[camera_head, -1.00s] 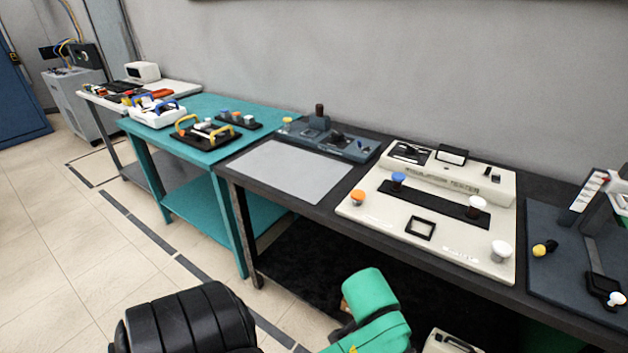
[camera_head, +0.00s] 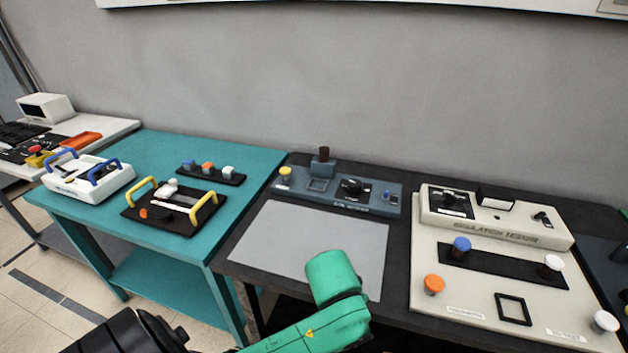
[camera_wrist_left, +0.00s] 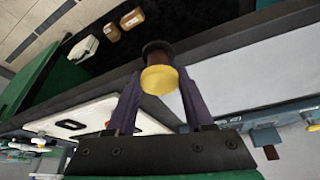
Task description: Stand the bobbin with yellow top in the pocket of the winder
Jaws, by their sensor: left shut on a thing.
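The bobbin with yellow top (camera_wrist_left: 160,80) shows in the left wrist view, with a dark flange behind the yellow end. My left gripper (camera_wrist_left: 159,70) is shut on it, one dark finger on each side. The winder (camera_head: 376,204) is the blue-grey device at the back of the dark table in the head view. A square recess, apparently the pocket (camera_head: 319,184), lies toward its left, in front of a dark brown post (camera_head: 323,154). A yellow-topped piece (camera_head: 285,175) stands at its left end. My left gripper is not visible in the head view. My right gripper is in neither view.
A grey mat (camera_head: 300,245) lies clear in front of the winder. A teal table (camera_head: 165,155) with handled fixtures is to the left. A wall is close behind.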

